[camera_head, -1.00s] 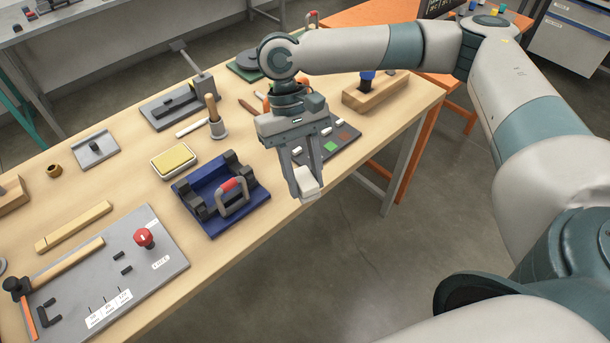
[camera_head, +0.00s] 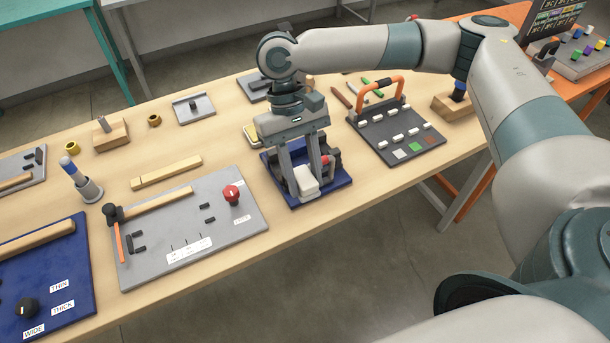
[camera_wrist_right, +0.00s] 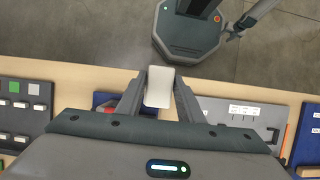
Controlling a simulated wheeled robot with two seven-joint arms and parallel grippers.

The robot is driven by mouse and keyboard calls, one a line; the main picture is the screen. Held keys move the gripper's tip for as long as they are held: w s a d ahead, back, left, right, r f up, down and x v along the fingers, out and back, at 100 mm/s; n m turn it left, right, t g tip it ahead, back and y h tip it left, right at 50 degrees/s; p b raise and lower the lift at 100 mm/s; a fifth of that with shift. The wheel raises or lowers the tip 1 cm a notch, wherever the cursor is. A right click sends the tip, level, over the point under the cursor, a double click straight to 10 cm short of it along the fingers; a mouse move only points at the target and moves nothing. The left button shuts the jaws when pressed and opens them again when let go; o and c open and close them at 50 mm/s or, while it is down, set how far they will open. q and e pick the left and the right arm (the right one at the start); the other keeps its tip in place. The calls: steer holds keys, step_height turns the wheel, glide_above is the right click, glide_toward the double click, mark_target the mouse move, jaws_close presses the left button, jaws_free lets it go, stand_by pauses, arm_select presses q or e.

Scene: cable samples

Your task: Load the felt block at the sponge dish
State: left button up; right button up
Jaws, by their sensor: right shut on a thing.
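My right gripper (camera_head: 303,184) is shut on a white felt block (camera_head: 306,182). In the head view it is in front of the blue fixture (camera_head: 335,182), and I cannot tell the height of the block over it. In the right wrist view the block (camera_wrist_right: 159,87) sits between the two fingers (camera_wrist_right: 158,92). The sponge dish (camera_head: 250,133), with its yellow sponge, is mostly hidden behind my right gripper and lies beyond the blue fixture. My left gripper is not in view.
A grey board (camera_head: 185,248) with a red knob lies left of the blue fixture. A dark board (camera_head: 425,141) with white blocks and an orange handle lies to its right.

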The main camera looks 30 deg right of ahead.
steer(key=shift+w+f+n+h, duration=0.15)
steer(key=shift+w+n, duration=0.25)
steer(key=shift+w, duration=0.35)
steer(key=shift+w+f+n+h, duration=0.15)
steer(key=shift+w+n, duration=0.25)
steer(key=shift+w, duration=0.3)
steer(key=w+d+f+n+t+h+p, duration=0.1)
steer(key=w+n+t+p, duration=0.2)
steer(key=w+n, duration=0.9)
steer(key=w+d+f+n+t+h+p, duration=0.1)
steer(key=w+n+t+p, duration=0.3)
steer(key=w+n, duration=0.8)
steer(key=w+f, duration=0.1)
steer(key=w, duration=0.4)
steer(key=shift+d+n+h+p, duration=0.3)
steer(key=shift+h+p, duration=0.05)
steer(key=shift+h, duration=0.05)
steer(key=shift+f, duration=0.15)
step_height(320, 180, down, 6)
steer(key=b, duration=0.6)
steer(key=shift+b, duration=0.35)
steer(key=shift+f, duration=0.4)
steer(key=shift+s+f+p, duration=0.1)
steer(key=shift+s+p, duration=0.05)
steer(key=shift+p, duration=0.2)
stand_by(1.1)
